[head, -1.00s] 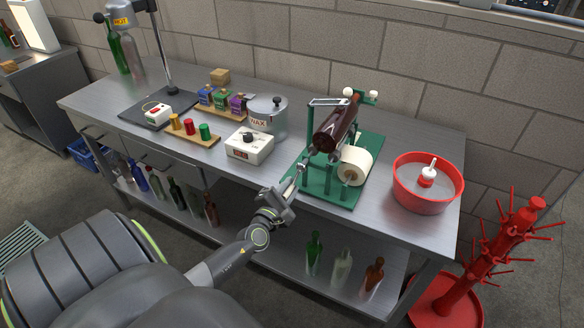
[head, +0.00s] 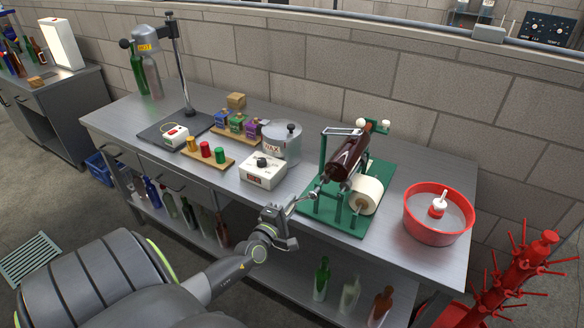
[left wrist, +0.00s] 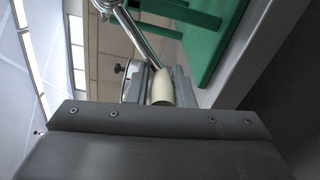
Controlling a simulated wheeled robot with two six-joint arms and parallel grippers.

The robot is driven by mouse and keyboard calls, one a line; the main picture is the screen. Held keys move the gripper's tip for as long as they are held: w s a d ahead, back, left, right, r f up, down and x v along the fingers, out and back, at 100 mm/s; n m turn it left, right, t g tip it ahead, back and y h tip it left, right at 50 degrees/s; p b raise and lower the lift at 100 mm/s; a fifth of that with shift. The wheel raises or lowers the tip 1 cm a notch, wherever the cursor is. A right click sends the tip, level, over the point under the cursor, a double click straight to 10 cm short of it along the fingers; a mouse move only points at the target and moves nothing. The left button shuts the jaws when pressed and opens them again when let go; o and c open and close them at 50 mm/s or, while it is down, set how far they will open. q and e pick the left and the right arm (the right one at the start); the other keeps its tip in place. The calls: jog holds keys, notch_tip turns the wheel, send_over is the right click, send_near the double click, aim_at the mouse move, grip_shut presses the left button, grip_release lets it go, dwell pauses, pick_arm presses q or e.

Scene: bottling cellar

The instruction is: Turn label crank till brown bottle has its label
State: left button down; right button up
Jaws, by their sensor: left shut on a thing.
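The brown bottle (head: 350,155) lies tilted in the green label machine (head: 313,206) on the steel bench. The side facing me looks like bare dark glass. The white label roll (head: 366,193) sits on the machine below and right of the bottle. The metal crank (head: 303,197) reaches from the machine's near left side to my left gripper (head: 284,215). The left gripper is shut on the crank's handle. In the left wrist view, the cream handle (left wrist: 160,88) sits between the jaws, with the metal crank arm (left wrist: 137,34) beyond. My right gripper is out of view.
A white control box (head: 263,170) and a wax pot (head: 281,145) stand left of the machine. A red basin (head: 437,214) stands to its right. A red bottle tree (head: 520,270) stands beyond the bench's right end. Several bottles stand on the lower shelf.

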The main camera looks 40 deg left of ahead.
pick_arm(q)
jog(key=r+m+p, duration=0.1)
jog(key=a+r+m+p, duration=0.1)
jog(key=m, duration=0.1)
jog(key=shift+s+a+r, duration=0.1)
jog(key=shift+s+a, duration=0.1)
jog(key=shift+a, duration=0.05)
jog(key=shift+a+r, duration=0.15)
jog(key=shift+r, duration=0.1)
dwell(0.8)
jog(key=c, duration=1.3)
grip_release()
jog(key=shift+d+r, duration=0.1)
jog(key=shift+d, duration=0.1)
jog(key=shift+c, duration=0.2)
jog(key=b+v, duration=0.2)
jog(key=v, duration=1.5)
jog(key=shift+s, duration=0.15)
jog(key=shift+d, duration=0.1)
